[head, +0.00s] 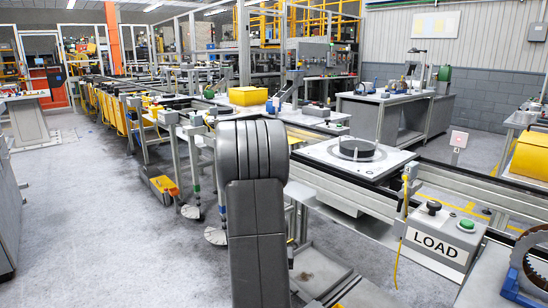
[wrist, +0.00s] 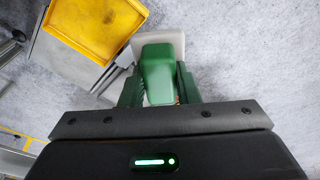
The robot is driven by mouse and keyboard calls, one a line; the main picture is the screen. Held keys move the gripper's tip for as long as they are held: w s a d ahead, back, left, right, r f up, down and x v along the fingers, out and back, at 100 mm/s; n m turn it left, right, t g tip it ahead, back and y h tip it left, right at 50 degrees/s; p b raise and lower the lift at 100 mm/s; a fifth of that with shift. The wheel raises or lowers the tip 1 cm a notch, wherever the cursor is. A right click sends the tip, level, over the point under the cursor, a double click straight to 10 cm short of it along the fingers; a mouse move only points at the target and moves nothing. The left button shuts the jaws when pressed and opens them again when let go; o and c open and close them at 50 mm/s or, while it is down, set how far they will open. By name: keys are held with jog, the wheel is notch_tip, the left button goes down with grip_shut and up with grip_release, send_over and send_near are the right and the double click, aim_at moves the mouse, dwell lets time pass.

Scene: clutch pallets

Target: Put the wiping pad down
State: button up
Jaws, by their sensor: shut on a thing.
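The wiping pad shows in the wrist view, with a green handle (wrist: 157,72) and a pale grey-white pad (wrist: 176,42) beyond it. My gripper (wrist: 158,88) is shut on the green handle, one dark green finger on each side. The pad is above the grey floor, with its left edge close to a yellow tray (wrist: 97,28) in the picture; I cannot tell the height gap. In the head view my own arm fills the middle, and neither gripper nor pad can be seen.
The head view shows a pallet (head: 357,158) with a dark round part on the conveyor, right of my arm. A LOAD button box (head: 440,233) stands at its near side. A yellow box (head: 248,96) is farther back. The grey floor (head: 100,225) at left is open.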

jog(key=r+p, duration=0.3)
jog(key=p, duration=0.2)
jog(key=s+r+p, duration=0.1)
jog(key=r+p, duration=0.1)
jog(key=p, duration=0.3)
jog(key=shift+s+r, duration=0.1)
jog(key=shift+r, duration=0.3)
jog(key=r+p, duration=0.1)
jog(key=p, duration=0.1)
jog(key=s+r+p, duration=0.1)
jog(key=p, duration=0.2)
jog(key=shift+r+p, duration=0.15)
jog(key=shift+p, duration=0.2)
